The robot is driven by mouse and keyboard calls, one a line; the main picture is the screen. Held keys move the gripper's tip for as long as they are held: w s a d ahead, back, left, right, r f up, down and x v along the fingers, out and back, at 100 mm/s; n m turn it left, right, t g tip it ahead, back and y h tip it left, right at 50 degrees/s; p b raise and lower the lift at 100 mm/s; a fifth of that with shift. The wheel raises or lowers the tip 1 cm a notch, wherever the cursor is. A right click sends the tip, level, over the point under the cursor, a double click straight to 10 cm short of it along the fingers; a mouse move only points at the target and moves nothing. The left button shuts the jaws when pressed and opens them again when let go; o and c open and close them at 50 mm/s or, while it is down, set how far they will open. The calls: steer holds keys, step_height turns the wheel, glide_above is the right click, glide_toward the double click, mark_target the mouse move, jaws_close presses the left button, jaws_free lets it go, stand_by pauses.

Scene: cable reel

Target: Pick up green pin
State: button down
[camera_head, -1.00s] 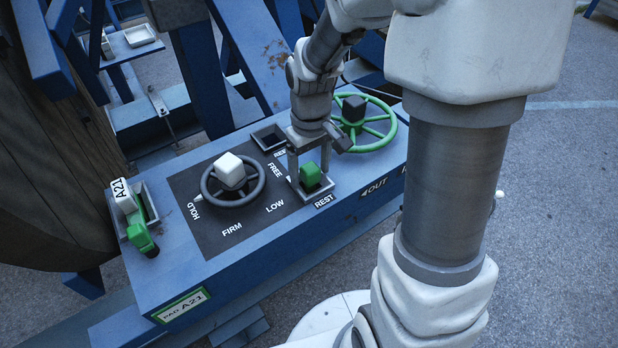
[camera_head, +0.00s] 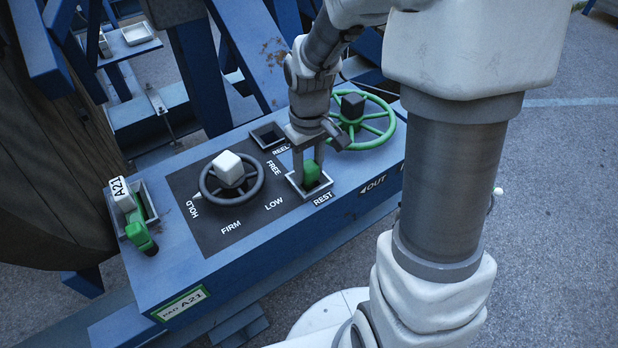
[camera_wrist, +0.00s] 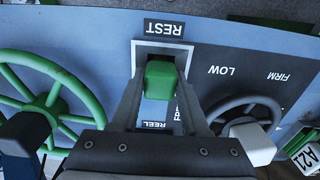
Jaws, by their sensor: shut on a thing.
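The green pin (camera_head: 311,173) stands in the square holder marked REST (camera_head: 324,191) on the blue console. My gripper (camera_head: 308,168) is above the holder with its fingers on either side of the pin's green head, shut on it. In the wrist view the green head (camera_wrist: 160,78) sits between the two fingertips (camera_wrist: 160,85), inside the holder's pale frame. The pin's lower part is hidden in the holder.
A dark handwheel with a white knob (camera_head: 228,168) stands on the dial plate to the left. A green handwheel (camera_head: 372,122) is just behind on the right. An empty square socket (camera_head: 268,135) marked REEL lies behind. A green-and-white A21 piece (camera_head: 130,215) sits at the console's left end.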

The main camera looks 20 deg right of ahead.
steer(key=shift+r, duration=0.1)
step_height(320, 180, up, 29)
steer(key=p, duration=0.9)
stand_by(1.1)
stand_by(0.5)
